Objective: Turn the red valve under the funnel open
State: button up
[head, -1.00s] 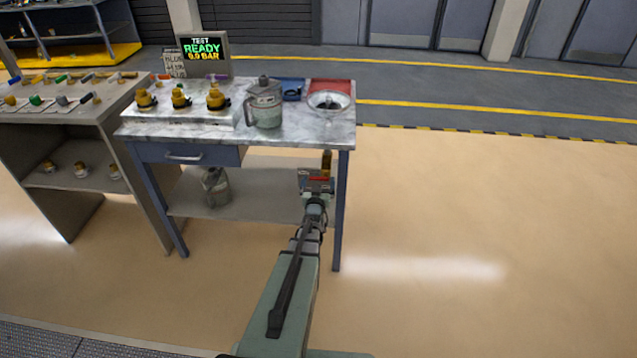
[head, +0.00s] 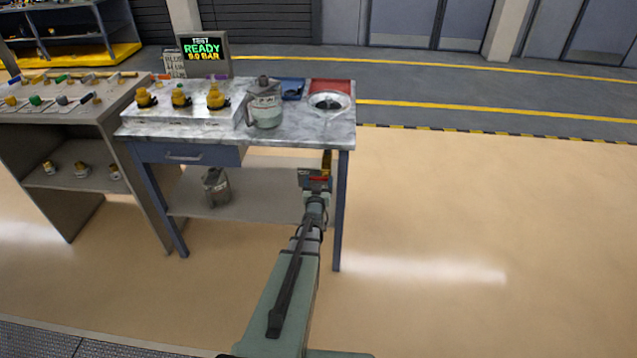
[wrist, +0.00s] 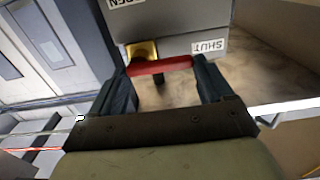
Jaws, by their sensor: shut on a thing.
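The red valve handle (wrist: 162,66) lies crosswise between the two fingers of my gripper (wrist: 163,72) in the wrist view. My gripper is shut on it. A brass fitting (wrist: 143,50) shows at the handle's left end, and the handle runs from there to the right, toward the side of the SHUT label (wrist: 209,46). An OPEN label (wrist: 124,2) is cut off at the top of the grey housing. In the head view the handle (head: 319,178) is a small red patch at my gripper, below the table edge. The metal funnel (head: 330,101) sits in the tabletop above.
The marble-topped table (head: 200,133) carries a lidded jug (head: 264,108), yellow fittings (head: 179,98) and blue and red trays. Its right front leg (head: 340,215) stands close beside my gripper. A lower shelf (head: 255,195) holds another jug. The floor to the right is clear.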

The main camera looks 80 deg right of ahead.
jog(key=shift+n, duration=0.3)
jog(key=f+n, duration=0.1)
jog(key=n, duration=0.4)
jog(key=s+f+n, duration=0.1)
jog(key=n, duration=0.5)
jog(key=f+n, duration=0.1)
jog(key=n, duration=0.5)
jog(key=shift+s, duration=0.3)
jog(key=shift+n, duration=0.3)
jog(key=o, duration=1)
jog(key=shift+c, duration=0.2)
jog(key=shift+a, duration=0.1)
jog(key=a, duration=1.3)
jog(key=shift+a, duration=0.35)
